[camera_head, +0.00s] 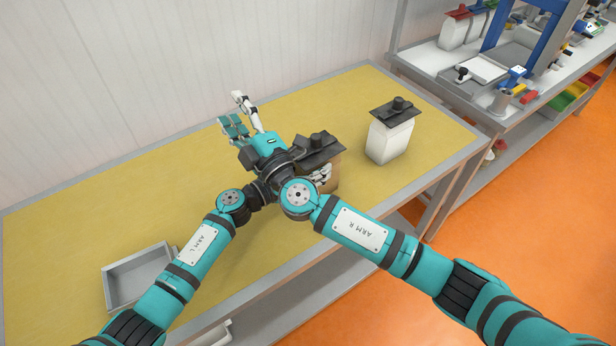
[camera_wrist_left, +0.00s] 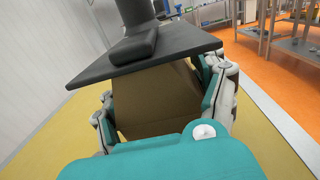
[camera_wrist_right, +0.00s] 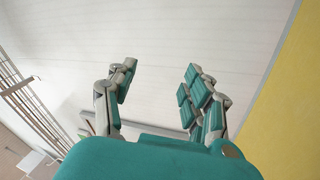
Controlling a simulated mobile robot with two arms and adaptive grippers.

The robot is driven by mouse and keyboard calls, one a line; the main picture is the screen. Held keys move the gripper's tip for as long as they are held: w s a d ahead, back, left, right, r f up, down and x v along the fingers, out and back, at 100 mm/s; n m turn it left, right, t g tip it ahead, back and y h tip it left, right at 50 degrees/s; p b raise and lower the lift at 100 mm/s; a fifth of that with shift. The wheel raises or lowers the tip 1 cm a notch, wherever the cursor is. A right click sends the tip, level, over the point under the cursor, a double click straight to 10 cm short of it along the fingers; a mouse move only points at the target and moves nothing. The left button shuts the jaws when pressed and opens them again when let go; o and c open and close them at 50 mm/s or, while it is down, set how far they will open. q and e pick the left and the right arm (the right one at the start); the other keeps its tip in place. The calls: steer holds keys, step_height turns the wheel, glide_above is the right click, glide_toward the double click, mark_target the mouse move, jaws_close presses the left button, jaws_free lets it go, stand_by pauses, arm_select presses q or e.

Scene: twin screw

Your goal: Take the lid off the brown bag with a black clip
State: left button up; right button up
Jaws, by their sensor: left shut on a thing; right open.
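The brown bag (camera_head: 331,184) stands on the yellow table, partly hidden behind my arms. Its flat black lid (camera_head: 322,150) with the dark clip sits on top. In the left wrist view the bag (camera_wrist_left: 160,100) is between the fingers of my left gripper (camera_wrist_left: 162,92), under the black lid (camera_wrist_left: 140,52). My left gripper (camera_head: 320,174) is shut on the bag's body, just below the lid. My right gripper (camera_head: 240,114) is open and empty, raised to the left of the bag. The right wrist view shows the right gripper (camera_wrist_right: 158,85) with nothing between its fingers, facing the wall.
A white bag (camera_head: 389,142) with a similar black lid (camera_head: 398,111) stands to the right of the brown bag. An empty grey tray (camera_head: 140,277) lies at the table's front left. My arms cross near the brown bag. The table's left and back areas are clear.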

mark_target(316, 136)
steer(key=s+d+f+m+t+h, duration=0.25)
steer(key=d+f+m+h, duration=0.25)
steer(key=d+m+h, duration=0.8)
steer(key=s+d+f+m+g+h, duration=0.1)
steer(key=s+f+m+h, duration=0.25)
steer(key=s+m, duration=0.45)
steer(key=w, duration=0.4)
steer(key=w+d+m, duration=0.1)
steer(key=w, duration=0.4)
steer(key=w+m+y, duration=0.1)
steer(key=w, duration=0.3)
steer(key=shift+w+d+f, duration=0.3)
steer(key=shift+w, duration=0.05)
steer(key=shift+c, duration=0.4)
jaws_close()
steer(key=shift+r, duration=0.15)
steer(key=shift+r, duration=1)
